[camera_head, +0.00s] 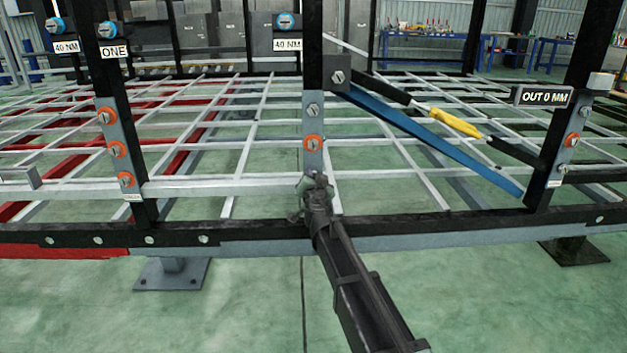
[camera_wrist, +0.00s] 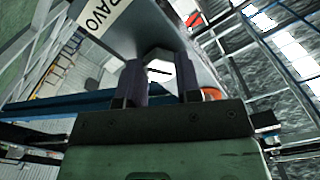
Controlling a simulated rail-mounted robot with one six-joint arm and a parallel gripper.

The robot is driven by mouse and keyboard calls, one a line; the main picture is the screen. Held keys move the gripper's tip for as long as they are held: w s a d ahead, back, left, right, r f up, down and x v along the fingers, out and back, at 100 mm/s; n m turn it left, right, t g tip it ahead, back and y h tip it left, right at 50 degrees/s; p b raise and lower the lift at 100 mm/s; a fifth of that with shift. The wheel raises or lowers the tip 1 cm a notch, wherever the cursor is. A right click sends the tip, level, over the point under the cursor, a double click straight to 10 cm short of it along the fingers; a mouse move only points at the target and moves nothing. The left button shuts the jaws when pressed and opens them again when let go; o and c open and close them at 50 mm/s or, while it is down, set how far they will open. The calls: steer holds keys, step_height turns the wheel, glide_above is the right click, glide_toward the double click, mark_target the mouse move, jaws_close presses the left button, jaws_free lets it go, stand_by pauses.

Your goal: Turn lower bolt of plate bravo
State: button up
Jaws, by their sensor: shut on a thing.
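Plate bravo is the grey plate (camera_head: 324,165) on the middle black post, and its label reads "RAVO" in the wrist view (camera_wrist: 100,14). Its lower bolt (camera_wrist: 158,66) shows a pale head with a dark mark across it. My gripper (camera_head: 317,185) is at the foot of the plate, with one finger on each side of the bolt head, shut on it. In the head view my gripper hides this bolt. Above it on the plate are an orange-ringed bolt (camera_head: 313,143) and a plain grey bolt (camera_head: 312,110).
A left post carries a plate with several orange-ringed bolts (camera_head: 117,149). To the right, a blue diagonal bar (camera_head: 430,143) and a yellow-bodied strut (camera_head: 450,121) run towards the right post, which bears an "OUT 0 MM" sign (camera_head: 543,97). The floor (camera_head: 480,310) in front is clear.

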steer(key=shift+s, duration=0.1)
steer(key=o, duration=0.9)
steer(key=s, duration=0.3)
steer(key=s+d, duration=0.1)
steer(key=s, duration=0.6)
steer(key=shift+s+d, duration=0.3)
steer(key=shift+s, duration=0.05)
